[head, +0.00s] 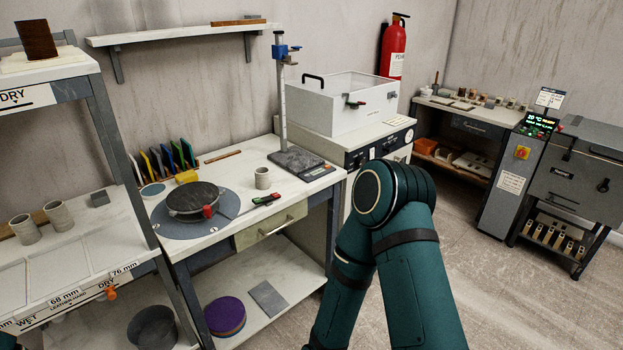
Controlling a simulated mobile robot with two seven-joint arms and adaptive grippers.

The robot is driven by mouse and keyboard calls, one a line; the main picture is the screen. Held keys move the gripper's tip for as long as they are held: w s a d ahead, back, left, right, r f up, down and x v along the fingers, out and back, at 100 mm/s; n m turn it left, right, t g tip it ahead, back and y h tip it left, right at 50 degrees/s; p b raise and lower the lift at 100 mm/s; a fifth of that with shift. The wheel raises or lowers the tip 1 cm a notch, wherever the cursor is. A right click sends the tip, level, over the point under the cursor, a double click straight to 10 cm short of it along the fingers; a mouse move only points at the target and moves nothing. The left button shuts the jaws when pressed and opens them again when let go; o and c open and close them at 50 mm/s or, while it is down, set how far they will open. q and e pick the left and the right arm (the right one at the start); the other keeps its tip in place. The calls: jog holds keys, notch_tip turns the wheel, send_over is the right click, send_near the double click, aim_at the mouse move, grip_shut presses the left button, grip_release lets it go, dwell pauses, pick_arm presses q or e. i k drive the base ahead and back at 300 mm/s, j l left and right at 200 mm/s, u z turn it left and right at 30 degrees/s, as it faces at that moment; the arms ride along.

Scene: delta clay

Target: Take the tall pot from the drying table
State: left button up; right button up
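The drying table stands at the left edge, with its upper shelf (50,71) marked DRY and a lower surface (101,238) whose front edge carries WET, LEATHER-HARD and DRY labels. Two grey pots stand side by side on the lower surface: a left pot (25,231) and a right pot (59,216). They look close in height, and I cannot tell which is taller.
A workbench (180,248) adjoins on the right, with a turntable (196,202), a small grey cup (263,178) and a height gauge (280,90). A grey upright (122,160) of the drying table rises between. A dark bucket (152,327) sits below. Open floor (490,290) lies right.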

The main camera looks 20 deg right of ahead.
aim_at(263, 179)
jog(key=i+l+z, duration=0.1)
jog(key=z, duration=0.25)
jog(key=i+z, duration=0.25)
jog(key=z, duration=0.15)
jog(key=i+z, duration=0.2)
jog(key=z, duration=0.15)
